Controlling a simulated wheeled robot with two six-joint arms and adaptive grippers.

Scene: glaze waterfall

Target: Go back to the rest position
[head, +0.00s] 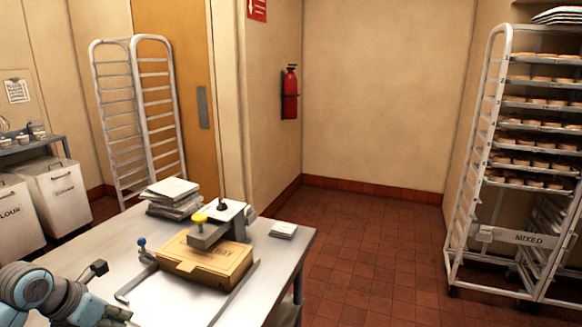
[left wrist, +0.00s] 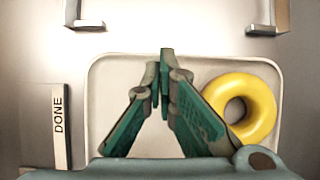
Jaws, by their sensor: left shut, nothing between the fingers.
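My left gripper (left wrist: 164,65) is shut and empty in the left wrist view, its green fingers meeting at the tips above a pale tray (left wrist: 105,75). A yellow glazed ring (left wrist: 262,88) lies on the tray to the right of the fingers, apart from them; the fingers and wrist hide part of it. In the head view my left arm (head: 38,288) reaches in at the bottom left corner, low over the table's near left. The tray and ring do not show there. My right gripper is in neither view.
A steel table (head: 110,247) carries a cardboard box (head: 205,262) under a clamp-like device and a stack of pale sheets (head: 172,190). A strip marked DONE (left wrist: 60,125) lies left of the tray. A loaded rack (head: 490,180) stands right; the tiled floor (head: 360,240) between is clear.

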